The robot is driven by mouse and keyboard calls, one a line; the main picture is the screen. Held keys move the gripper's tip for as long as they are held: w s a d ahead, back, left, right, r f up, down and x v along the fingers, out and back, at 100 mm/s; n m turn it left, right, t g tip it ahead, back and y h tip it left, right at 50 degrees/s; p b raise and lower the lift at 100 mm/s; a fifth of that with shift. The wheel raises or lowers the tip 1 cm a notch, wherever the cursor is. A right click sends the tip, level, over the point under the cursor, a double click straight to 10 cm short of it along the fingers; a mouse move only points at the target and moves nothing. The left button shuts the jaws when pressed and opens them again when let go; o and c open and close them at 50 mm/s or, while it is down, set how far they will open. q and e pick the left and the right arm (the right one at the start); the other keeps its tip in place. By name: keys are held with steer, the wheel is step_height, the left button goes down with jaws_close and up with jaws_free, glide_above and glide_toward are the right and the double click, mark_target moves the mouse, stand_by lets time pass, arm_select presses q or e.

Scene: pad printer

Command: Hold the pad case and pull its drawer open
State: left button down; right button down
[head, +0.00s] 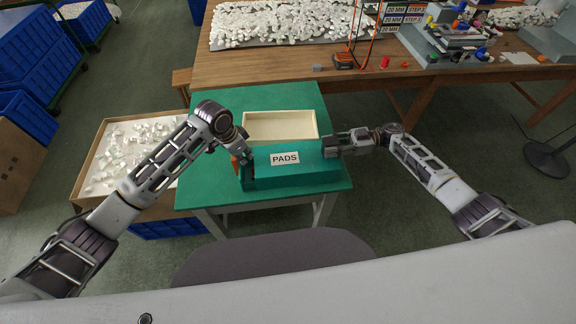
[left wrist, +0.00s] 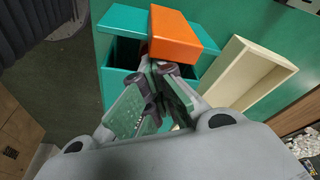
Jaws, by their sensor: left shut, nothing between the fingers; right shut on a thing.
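The teal pad case (head: 300,172), with a white PADS label (head: 285,158), lies on the green table. In the left wrist view, a dark opening (left wrist: 126,50) shows at its left end beside a teal wall (left wrist: 114,88); the drawer looks partly out. An orange block (left wrist: 175,36) sits at this end and also shows in the head view (head: 237,161). My left gripper (head: 246,156) is shut and empty close to the orange block; contact cannot be told. My right gripper (head: 328,146) is shut on the case's right end; its fingertips are hard to see.
A cream open tray (head: 280,126) stands right behind the case. The green table top (head: 205,140) is bare to the left. A box of white pieces (head: 125,150) stands further left. A wooden bench (head: 290,70) with equipment is behind, and a chair (head: 270,258) is in front.

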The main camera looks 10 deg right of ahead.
arm_select(q)
steer(key=a, duration=1.1)
arm_select(e)
steer(key=shift+s+d+f, duration=0.1)
steer(key=shift+d+f, duration=0.05)
steer(key=shift+f, duration=0.25)
stand_by(3.1)
arm_select(q)
steer(key=shift+d, duration=0.2)
steer(key=shift+d, duration=0.35)
stand_by(0.3)
steer(key=shift+r, duration=0.1)
steer(key=d+v, duration=0.1)
steer(key=v, duration=0.5)
steer(key=shift+w+d+r, duration=0.15)
steer(key=shift+w+r, duration=0.2)
steer(key=shift+r, duration=0.15)
stand_by(0.6)
stand_by(0.5)
arm_select(e)
steer(key=c, duration=1.2)
jaws_free()
steer(key=shift+c, duration=0.2)
arm_select(q)
steer(key=shift+w+d, duration=0.1)
arm_select(e)
steer(key=o, duration=0.3)
steer(key=shift+r, duration=0.15)
